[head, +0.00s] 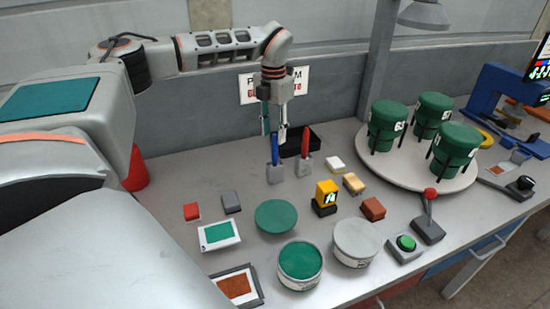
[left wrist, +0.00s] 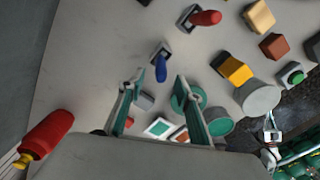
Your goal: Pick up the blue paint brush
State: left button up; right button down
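The blue paint brush (head: 274,150) stands upright in a small grey holder (head: 275,174) near the back of the table. In the left wrist view, the brush (left wrist: 161,70) shows just beyond the gap between the fingertips, with its holder (left wrist: 161,51) behind it. My left gripper (head: 274,128) points down above the brush. In the left wrist view, its two teal-lined fingers (left wrist: 158,81) are apart with nothing held between them. Whether the brush top is between the fingertips or just below them is hard to tell.
A red brush (head: 305,143) stands in a similar holder just right of the blue one. Small blocks, paint tins and a green disc (head: 276,217) lie in front. Green drums stand on a round turntable (head: 400,176) at right.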

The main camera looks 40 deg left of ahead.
pick_arm(q)
send_over(275, 165)
jog(key=f, duration=0.7)
jog(key=shift+w+a+p, duration=0.3)
jog(key=shift+p, duration=0.05)
jog(key=shift+r, duration=0.1)
grip_shut()
